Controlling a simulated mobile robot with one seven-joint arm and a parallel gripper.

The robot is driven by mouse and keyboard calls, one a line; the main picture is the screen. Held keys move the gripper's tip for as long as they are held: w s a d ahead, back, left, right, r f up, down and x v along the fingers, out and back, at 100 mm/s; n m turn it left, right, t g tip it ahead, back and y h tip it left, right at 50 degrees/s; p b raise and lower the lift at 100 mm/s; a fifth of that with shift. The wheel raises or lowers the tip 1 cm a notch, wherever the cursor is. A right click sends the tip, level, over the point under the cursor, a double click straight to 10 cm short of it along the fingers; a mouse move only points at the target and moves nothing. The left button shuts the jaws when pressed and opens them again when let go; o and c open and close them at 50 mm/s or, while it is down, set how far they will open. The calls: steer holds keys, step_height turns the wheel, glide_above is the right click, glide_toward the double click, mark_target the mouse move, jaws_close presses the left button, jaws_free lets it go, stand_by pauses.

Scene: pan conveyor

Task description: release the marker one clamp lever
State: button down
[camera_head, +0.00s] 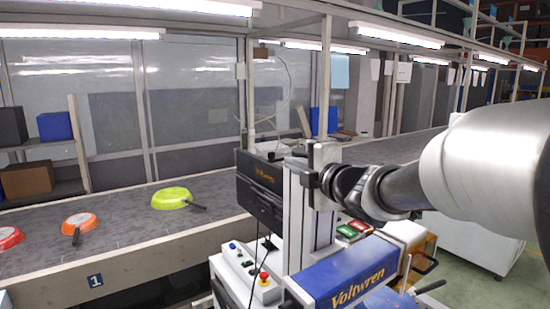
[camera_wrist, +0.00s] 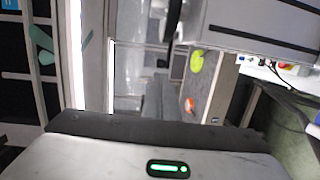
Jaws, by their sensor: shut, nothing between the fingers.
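The marker one plate (camera_head: 95,280), a small dark sign with a white 1, is on the front side of the conveyor (camera_head: 130,262) at lower left. I cannot make out a clamp lever beside it; the conveyor side below is cut off by the picture edge. My gripper (camera_wrist: 150,127) shows as a dark bar and grey housing with a green light along the bottom of the wrist view. It is shut and empty, apart from any lever. In the head view my arm reaches in from the right, and its end is by the upright column.
Lime (camera_head: 172,198), orange (camera_head: 79,224) and red (camera_head: 9,238) pans lie on the belt.

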mark_target(273, 156)
steer(key=p+x, duration=0.1)
steer(key=x, duration=0.7)
